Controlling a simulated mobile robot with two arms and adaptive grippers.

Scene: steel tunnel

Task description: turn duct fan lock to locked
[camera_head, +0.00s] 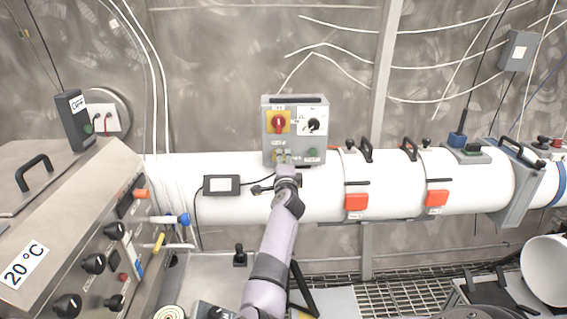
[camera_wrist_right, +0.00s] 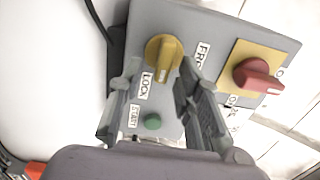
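The grey control box (camera_head: 318,140) is fixed to the white duct. In the right wrist view its yellow lock knob (camera_wrist_right: 164,52) has a raised grip bar pointing roughly down the picture, with a LOCK label (camera_wrist_right: 146,86) at its lower left and a partly hidden label (camera_wrist_right: 201,57) at its right. My right gripper (camera_head: 281,157) is at the lower left of the box and largely covers the knob in the head view. In the right wrist view the right gripper (camera_wrist_right: 158,82) is open, its fingers on either side of the knob; contact cannot be told. My left gripper is not in view.
A red switch (camera_wrist_right: 257,76) on a yellow plate and a green START button (camera_wrist_right: 152,121) sit close to the knob. A black knob (camera_head: 313,125) is at the box's upper right. A small display (camera_head: 221,185) is on the duct to the left.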

